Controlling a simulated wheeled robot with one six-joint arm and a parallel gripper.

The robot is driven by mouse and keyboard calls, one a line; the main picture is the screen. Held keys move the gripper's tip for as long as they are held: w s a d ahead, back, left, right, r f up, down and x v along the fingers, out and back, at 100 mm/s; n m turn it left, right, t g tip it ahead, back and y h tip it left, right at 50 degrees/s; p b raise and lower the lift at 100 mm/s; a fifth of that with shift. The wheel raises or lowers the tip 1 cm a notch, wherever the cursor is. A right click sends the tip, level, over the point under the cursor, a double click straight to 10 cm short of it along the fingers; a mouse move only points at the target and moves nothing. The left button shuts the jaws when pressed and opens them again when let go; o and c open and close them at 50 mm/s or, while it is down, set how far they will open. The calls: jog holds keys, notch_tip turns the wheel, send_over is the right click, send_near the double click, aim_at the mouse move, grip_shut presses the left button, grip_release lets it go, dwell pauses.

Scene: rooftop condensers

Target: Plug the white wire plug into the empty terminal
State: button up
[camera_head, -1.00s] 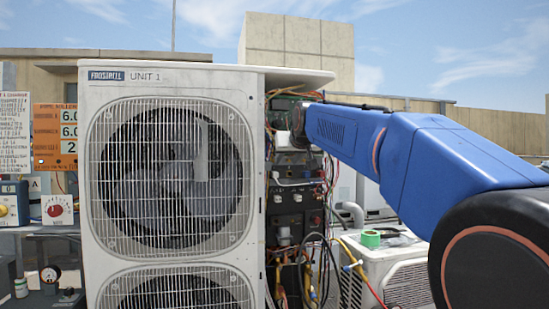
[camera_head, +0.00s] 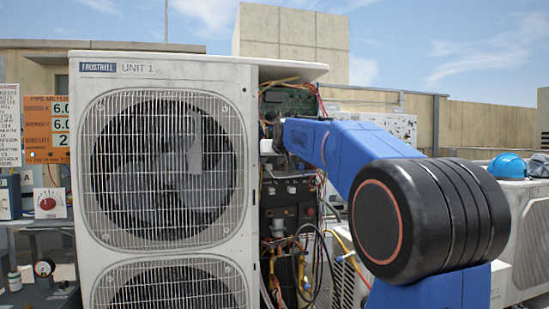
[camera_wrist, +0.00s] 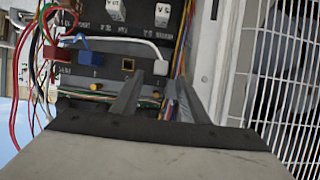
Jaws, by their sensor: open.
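In the wrist view a white wire plug (camera_wrist: 161,67) sits at the end of a white wire that arches along the dark panel. My gripper (camera_wrist: 160,76) is open, with one finger on each side of the white plug's area; I cannot tell whether they touch it. Further left a blue plug (camera_wrist: 90,58) and a red plug (camera_wrist: 57,53) sit in the same row. In the head view my arm reaches into the open side of the condenser, and the fingertips and plug cannot be made out.
The condenser (camera_head: 168,70) with its fan grille stands left of my arm; the grille also shows at the right of the wrist view. Loose red, green and white wires (camera_wrist: 38,75) hang at the left of the panel. A blue hard hat (camera_head: 508,165) lies at far right.

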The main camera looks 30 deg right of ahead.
aim_at(268, 166)
jog(key=shift+x, duration=2.4)
grip_shut()
